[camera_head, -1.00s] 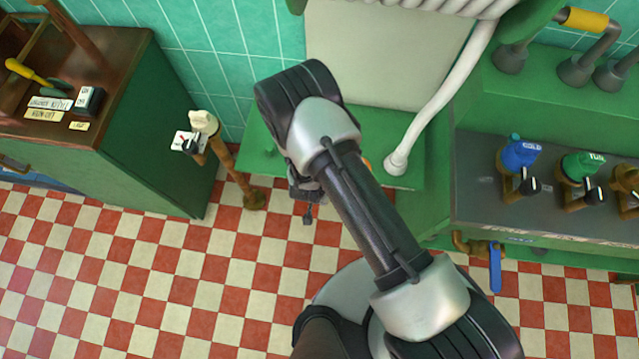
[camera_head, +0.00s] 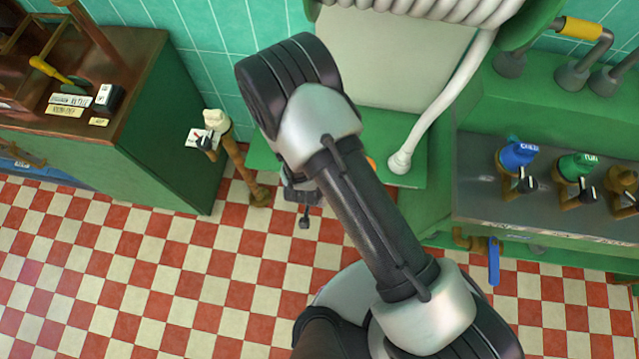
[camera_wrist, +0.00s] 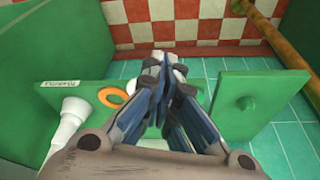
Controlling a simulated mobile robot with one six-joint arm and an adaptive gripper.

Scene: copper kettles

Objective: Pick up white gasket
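My gripper (camera_wrist: 163,65) is in the middle of the wrist view, its fingers drawn together over a green panel with a teal tiled strip behind it. An orange ring (camera_wrist: 112,97) lies on the green panel left of the fingers. A small white piece (camera_wrist: 131,86) shows between the ring and the left finger, partly hidden; I cannot tell if it is the white gasket. In the head view my gripper (camera_head: 303,198) hangs below the wrist, mostly hidden by my arm, and only an orange sliver (camera_head: 371,163) shows beside the arm.
A white hose (camera_head: 440,105) ends on the green ledge (camera_head: 408,178), right of my arm. A green cabinet (camera_head: 180,130) stands at left, with a pipe stand (camera_head: 240,165) beside it. A bench with blue and green valves (camera_head: 520,155) is at right. The checkered floor is open.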

